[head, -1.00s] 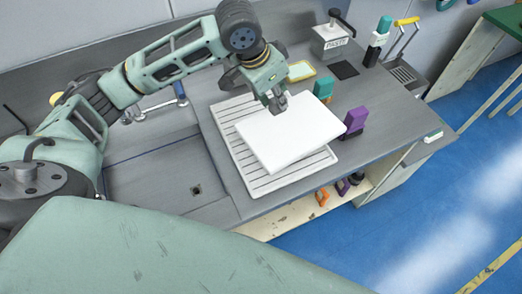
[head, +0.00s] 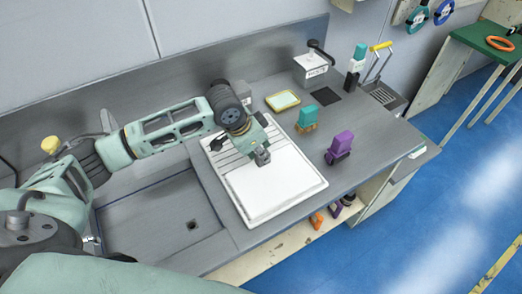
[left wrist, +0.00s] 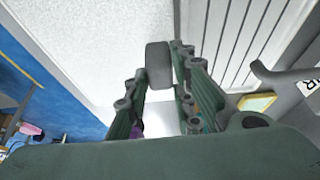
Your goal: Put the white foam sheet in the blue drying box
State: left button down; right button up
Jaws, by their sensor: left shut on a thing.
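The white foam sheet (head: 275,188) is a flat white slab over the ribbed draining board (head: 227,150); I cannot tell whether it touches the board. My left gripper (head: 262,157) is shut on the sheet at its far edge, reaching down from above. In the left wrist view the sheet (left wrist: 95,45) fills the upper left, and the gripper's fingers (left wrist: 158,65) close at its edge. No blue drying box shows in either view. My right gripper is out of view.
A sink basin (head: 160,225) lies left of the board. A teal block (head: 307,117) and a purple block (head: 340,146) stand to the right. A yellow-rimmed dish (head: 283,101) and a grey container (head: 312,70) are behind. Blue floor (head: 400,225) is open at front right.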

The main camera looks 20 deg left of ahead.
pick_arm(q)
jog(key=c, duration=1.5)
grip_release()
jog(key=shift+f, duration=0.1)
